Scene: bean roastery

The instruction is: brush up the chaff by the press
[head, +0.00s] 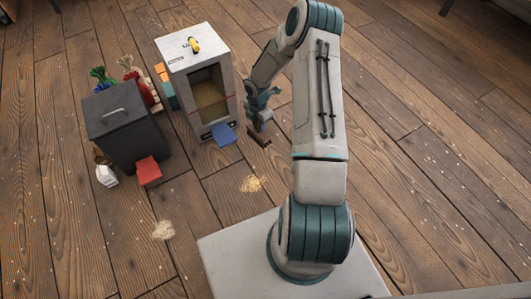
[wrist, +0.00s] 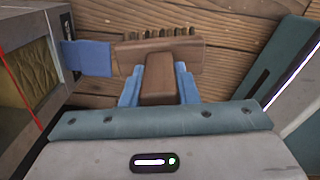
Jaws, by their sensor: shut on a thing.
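My gripper (head: 259,124) is shut on a wooden brush (head: 260,141), low beside the white box-shaped machine. In the wrist view the blue fingers of my gripper (wrist: 159,92) clasp the handle of the brush (wrist: 160,60), and its bristles point away at the top. The brush's left end is at or over the blue flap (wrist: 88,57); contact is unclear. One pile of pale chaff (head: 251,184) lies on the floor in front of the white machine (head: 213,103). Another chaff pile (head: 163,230) lies nearer, to the left. Which machine is the press is not clear.
A dark box (head: 124,128) with a red flap (head: 148,170) stands left of the white machine. A small white bag (head: 106,175) is beside it. Green (head: 103,77) and red (head: 133,75) tied sacks stand behind. The plank floor at right is open.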

